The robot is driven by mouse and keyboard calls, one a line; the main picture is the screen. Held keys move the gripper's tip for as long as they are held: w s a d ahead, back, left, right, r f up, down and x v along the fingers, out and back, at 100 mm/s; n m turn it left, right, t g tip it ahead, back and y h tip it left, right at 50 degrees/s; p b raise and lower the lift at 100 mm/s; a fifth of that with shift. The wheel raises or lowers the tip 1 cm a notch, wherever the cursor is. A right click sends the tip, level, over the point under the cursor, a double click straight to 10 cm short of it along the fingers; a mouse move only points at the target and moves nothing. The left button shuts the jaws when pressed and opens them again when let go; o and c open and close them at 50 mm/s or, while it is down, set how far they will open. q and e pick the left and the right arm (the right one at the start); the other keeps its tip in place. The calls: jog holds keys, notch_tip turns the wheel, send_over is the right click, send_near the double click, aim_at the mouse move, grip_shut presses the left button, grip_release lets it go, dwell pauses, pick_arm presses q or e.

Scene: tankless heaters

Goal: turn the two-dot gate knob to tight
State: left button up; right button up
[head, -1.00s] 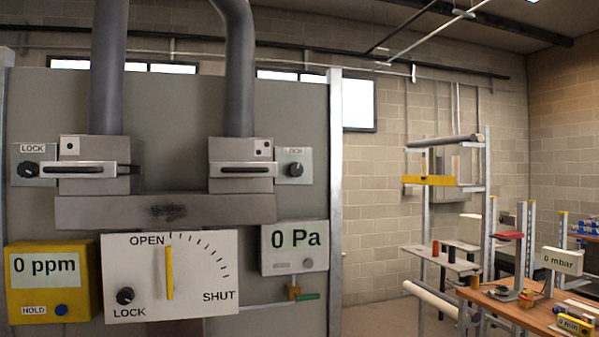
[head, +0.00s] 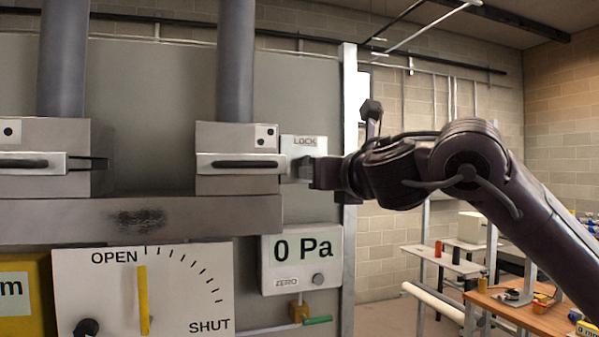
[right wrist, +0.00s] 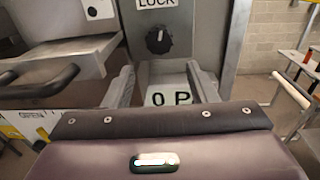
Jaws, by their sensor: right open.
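The two-dot gate (head: 238,186) is the right one of two on the grey panel, with a two-dot tag (head: 265,136) and a dark handle. Its LOCK plate (head: 303,143) is just to its right. In the head view my right gripper hides the knob. The black knob (right wrist: 158,40) shows in the right wrist view, under the LOCK label, with a pale mark near its top. My right gripper (head: 300,170) is open in front of the plate. In the right wrist view its fingers (right wrist: 160,72) are spread below the knob, apart from it. My left gripper is out of view.
Below the plate is a 0 Pa meter (head: 302,258) with a green-handled valve (head: 316,320). The OPEN/SHUT dial (head: 190,300) has its yellow pointer near OPEN. The one-dot gate (head: 45,185) is at left. A wooden bench (head: 515,310) stands at right.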

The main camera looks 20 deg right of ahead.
jog(key=w+p, duration=0.2)
jog(key=w+r+p, duration=0.1)
jog(key=w+p, duration=0.1)
jog(key=w, duration=0.1)
jog(key=shift+a+r, duration=0.15)
jog(key=shift+w, duration=0.1)
jog(key=c, duration=0.5)
jog(key=shift+c, duration=2.3)
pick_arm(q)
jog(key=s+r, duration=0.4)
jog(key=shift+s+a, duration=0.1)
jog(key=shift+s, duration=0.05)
